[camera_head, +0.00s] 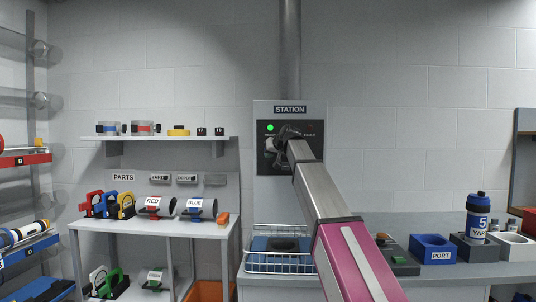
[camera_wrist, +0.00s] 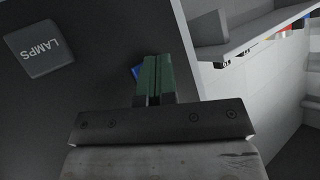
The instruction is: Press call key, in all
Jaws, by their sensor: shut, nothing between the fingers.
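The station panel (camera_head: 262,110) is on the back wall, with a dark face and a lit green lamp (camera_head: 270,127). My gripper (camera_head: 287,133) is in front of this face and hides part of it. In the wrist view my gripper (camera_wrist: 158,58) is shut and empty, its fingers close to the dark face. A small blue patch (camera_wrist: 137,71) shows just left of the fingertips, mostly hidden by them. I cannot tell whether it is the call key or whether the fingers touch it. A grey key marked LAMPS (camera_wrist: 40,48) is at the upper left of the wrist view.
A wire basket (camera_head: 278,262) stands on the bench below the panel. A blue PORT holder (camera_head: 431,249) and a blue bottle (camera_head: 478,214) are at the right. A parts table (camera_head: 150,226) stands at the left below a wall shelf (camera_head: 160,138).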

